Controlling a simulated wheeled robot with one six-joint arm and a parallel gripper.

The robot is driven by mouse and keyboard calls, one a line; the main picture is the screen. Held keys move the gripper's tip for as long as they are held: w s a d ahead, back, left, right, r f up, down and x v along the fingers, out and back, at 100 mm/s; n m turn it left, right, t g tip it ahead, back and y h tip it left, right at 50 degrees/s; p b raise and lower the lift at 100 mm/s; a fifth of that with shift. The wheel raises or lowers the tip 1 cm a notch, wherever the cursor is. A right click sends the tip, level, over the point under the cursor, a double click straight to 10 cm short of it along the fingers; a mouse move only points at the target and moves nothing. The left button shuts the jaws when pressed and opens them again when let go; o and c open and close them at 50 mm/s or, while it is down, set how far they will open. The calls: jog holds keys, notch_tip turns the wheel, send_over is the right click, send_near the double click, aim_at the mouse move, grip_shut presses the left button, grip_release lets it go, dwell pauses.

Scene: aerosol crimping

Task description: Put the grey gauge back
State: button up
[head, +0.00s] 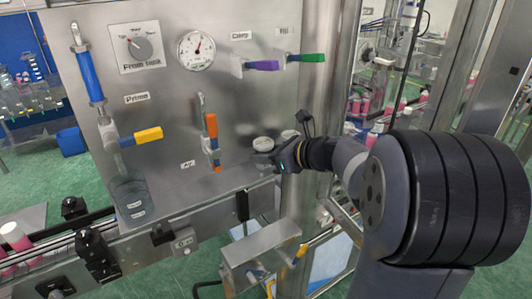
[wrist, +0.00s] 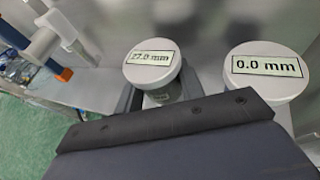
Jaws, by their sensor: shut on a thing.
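Two round gauges with pale grey tops show in the wrist view. The left gauge (wrist: 153,62) reads 27.0 mm, and the right gauge (wrist: 266,72) reads 0.0 mm. My gripper (wrist: 160,95) is shut on the left gauge, with dark fingers at either side of its body. The right gauge stands beside it, apart from the fingers. In the head view my gripper (head: 270,161) reaches in from the right at the panel's right side. The held gauge (head: 263,144) shows at its tip, and the other gauge (head: 289,134) is just behind. Their lower parts are mostly hidden.
A steel panel (head: 235,110) carries a dial (head: 196,50), a knob (head: 139,47) and coloured valve levers. The orange lever (head: 212,126) is left of my gripper. A steel ledge (head: 205,197) runs below, with a clear cup (head: 131,195) at its left.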

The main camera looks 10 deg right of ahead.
jog(key=shift+f, duration=0.3)
jog(key=o, duration=1.1)
jog(key=shift+o, duration=0.2)
jog(key=b+v, duration=0.2)
jog(key=v, duration=0.9)
jog(key=shift+w, duration=0.1)
jog(key=p+x, duration=0.2)
jog(key=x, duration=0.9)
jog(key=shift+r, duration=0.35)
jog(key=shift+f, duration=0.1)
